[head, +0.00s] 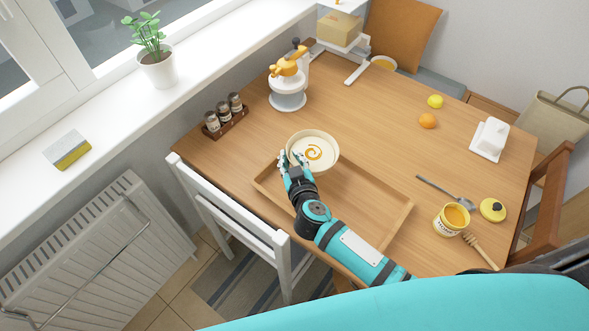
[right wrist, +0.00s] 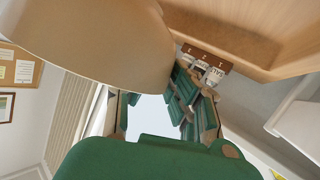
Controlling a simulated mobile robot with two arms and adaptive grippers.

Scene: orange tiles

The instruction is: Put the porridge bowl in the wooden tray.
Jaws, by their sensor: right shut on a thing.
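The porridge bowl (head: 325,139) is cream, with porridge and an orange swirl on top. My right gripper (head: 291,163) is shut on its near-left rim. The bowl looks about level and overlaps the far-left part of the wooden tray (head: 370,209); I cannot tell its exact height above it. My forearm hides part of the tray's near side. My left gripper is not in view.
A spice rack (head: 226,122) and an orange-topped juicer (head: 288,84) stand left of and behind the bowl. A spoon (head: 445,191), open jar (head: 452,218), yellow lid (head: 492,209) and honey dipper (head: 480,251) lie right of the tray. A white chair (head: 235,225) stands at the front.

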